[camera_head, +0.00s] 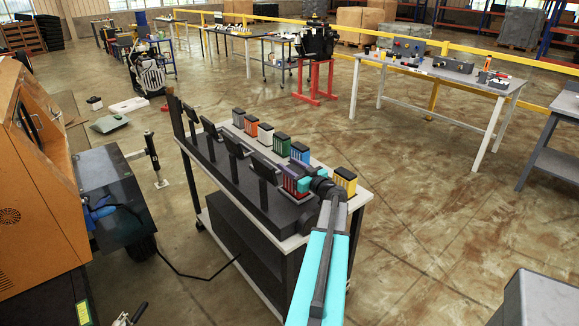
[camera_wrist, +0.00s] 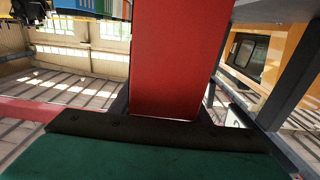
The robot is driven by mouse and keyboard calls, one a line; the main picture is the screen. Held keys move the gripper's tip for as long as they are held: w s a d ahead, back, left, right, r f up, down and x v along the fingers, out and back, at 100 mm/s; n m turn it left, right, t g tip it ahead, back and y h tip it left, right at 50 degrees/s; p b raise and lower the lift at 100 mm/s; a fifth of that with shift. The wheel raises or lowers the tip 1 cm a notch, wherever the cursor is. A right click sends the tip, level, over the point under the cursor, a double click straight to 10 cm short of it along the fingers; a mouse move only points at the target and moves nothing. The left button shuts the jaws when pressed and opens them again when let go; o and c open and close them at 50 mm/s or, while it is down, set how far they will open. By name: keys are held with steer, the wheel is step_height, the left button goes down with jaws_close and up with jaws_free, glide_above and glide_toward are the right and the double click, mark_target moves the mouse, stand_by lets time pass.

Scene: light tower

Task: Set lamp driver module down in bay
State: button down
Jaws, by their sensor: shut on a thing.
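The lamp driver module, a red block (camera_head: 290,184), is between the jaws of my gripper (camera_head: 301,184) over the near end of the dark bay rack (camera_head: 224,178) on the cart. It fills the middle of the wrist view as a broad red face (camera_wrist: 175,60). My gripper is shut on it; its teal finger shows at the module's right side. The rack has several dark upright plates, and the module is close to the nearest ones. Its lower edge is partly hidden, so I cannot tell whether it touches the bay floor.
A row of coloured modules stands right behind the rack, including a green one (camera_head: 281,144), a blue one (camera_head: 299,152) and a yellow one (camera_head: 345,181) close to my wrist. An orange cabinet (camera_head: 35,190) stands left. Floor right of the cart is clear.

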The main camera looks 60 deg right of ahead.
steer(key=shift+f, duration=0.25)
steer(key=shift+f, duration=0.15)
steer(key=c, duration=1)
jaws_free()
steer(key=shift+s+a, duration=0.15)
steer(key=shift+s, duration=0.1)
steer(key=b+v, duration=0.4)
steer(key=v, duration=0.7)
steer(key=shift+s, duration=0.25)
steer(key=shift+r, duration=0.25)
